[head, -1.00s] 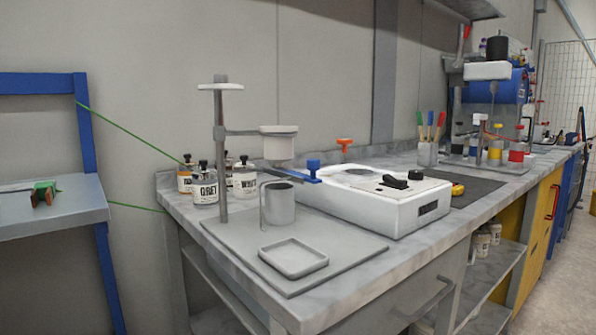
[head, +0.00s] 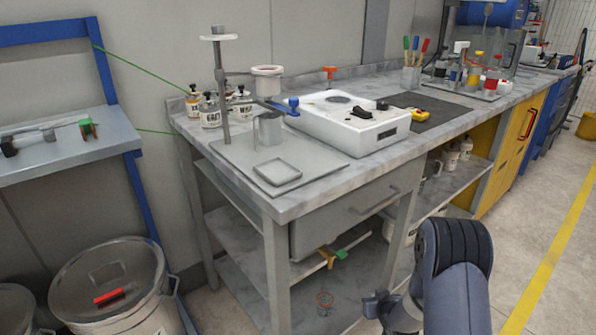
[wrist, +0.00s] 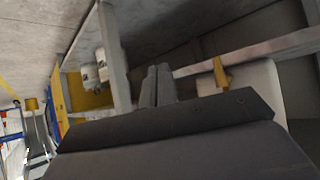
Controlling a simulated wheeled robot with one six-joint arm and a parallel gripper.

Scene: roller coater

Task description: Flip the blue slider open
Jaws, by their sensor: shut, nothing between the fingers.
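The blue slider (head: 292,106) is a small blue piece at the end of a blue bar under the white cup (head: 267,80) on the grey stand (head: 221,90), above the left part of the bench. It sits beside the white machine's left edge. A grey mug (head: 269,128) stands below it. My gripper shows in the wrist view (wrist: 157,85), its two fingers together and empty, pointing towards the bench's lower shelves. In the head view my arm is at the lower right, in front of the bench and well away from the slider.
A white machine (head: 345,120) stands right of the stand. A square grey dish (head: 277,172) lies on the base plate. Several bottles (head: 211,110) stand behind. An orange-topped piece (head: 330,73) rises behind the machine. Floor at the right is clear; a lidded bin (head: 110,285) stands left.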

